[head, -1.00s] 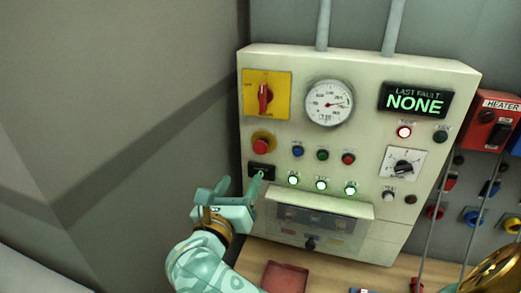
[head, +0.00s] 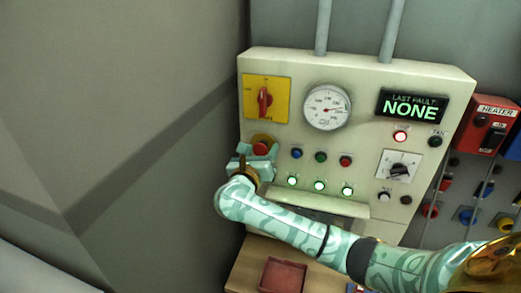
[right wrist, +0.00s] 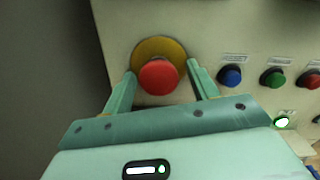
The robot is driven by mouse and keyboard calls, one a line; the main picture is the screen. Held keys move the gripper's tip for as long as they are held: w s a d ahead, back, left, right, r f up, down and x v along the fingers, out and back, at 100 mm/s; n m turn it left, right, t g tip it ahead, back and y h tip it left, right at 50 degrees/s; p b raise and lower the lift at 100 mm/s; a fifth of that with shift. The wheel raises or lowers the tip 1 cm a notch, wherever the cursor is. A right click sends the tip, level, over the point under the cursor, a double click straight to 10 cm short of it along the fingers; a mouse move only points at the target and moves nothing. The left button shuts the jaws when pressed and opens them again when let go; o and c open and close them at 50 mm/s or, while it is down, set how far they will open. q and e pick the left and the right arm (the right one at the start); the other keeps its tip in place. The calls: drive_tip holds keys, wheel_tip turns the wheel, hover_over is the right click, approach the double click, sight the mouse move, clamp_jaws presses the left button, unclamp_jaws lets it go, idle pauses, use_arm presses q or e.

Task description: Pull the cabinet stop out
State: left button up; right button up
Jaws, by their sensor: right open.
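The cabinet stop is a red mushroom button (head: 261,149) on a yellow round base, on the left of the cream cabinet's front. It also shows large in the right wrist view (right wrist: 158,77). My right gripper (head: 259,156) is in front of it, open, and covers its lower part in the head view. In the right wrist view my right gripper's fingers (right wrist: 161,70) show to the left and right of the red head, with nothing gripped. I cannot tell how deep the fingertips reach. My left gripper is not in view.
The cabinet (head: 360,105) also has a yellow rotary switch (head: 265,100) above the stop, a gauge (head: 327,107) and a display reading NONE (head: 411,106). A blue button (right wrist: 230,76) is right of the stop. A red tray (head: 282,275) lies on the bench below.

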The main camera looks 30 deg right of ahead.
clamp_jaws()
drive_tip(key=shift+s+a+f, duration=0.15)
drive_tip(key=shift+s+a, duration=0.1)
drive_tip(key=shift+a, duration=0.1)
drive_tip(key=shift+s+a, duration=0.15)
drive_tip(key=shift+c, duration=0.3)
unclamp_jaws()
drive_tip(key=shift+o, duration=0.3)
drive_tip(key=shift+s+a, duration=0.1)
